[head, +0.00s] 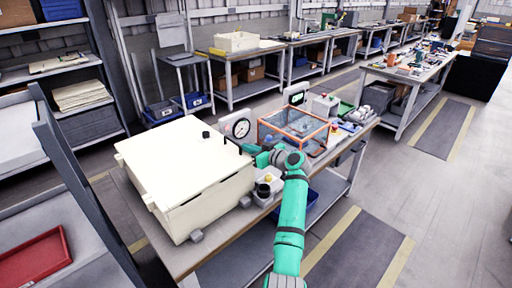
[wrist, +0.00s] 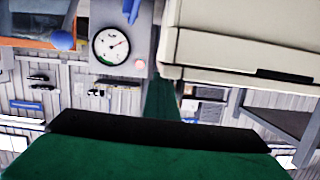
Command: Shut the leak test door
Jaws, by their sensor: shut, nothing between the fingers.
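The leak test unit is a large cream box (head: 210,205) on the near bench. Its broad cream door (head: 175,155) lies across the top like a lid, with a seam along the front; I cannot tell whether it is fully shut. The box also shows at the upper right of the wrist view (wrist: 235,45), with a dark slot-like strip on it. My gripper (head: 250,149) is shut and empty, at the right side of the box near the door's right edge. I cannot tell whether it touches. The fingertips are small and partly lost against the background.
A round gauge (head: 241,128) stands right behind my gripper. A clear orange-framed case (head: 292,130) is to its right. A small grey unit with a black knob (head: 264,190) sits at the bench's front edge. The floor to the right is clear.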

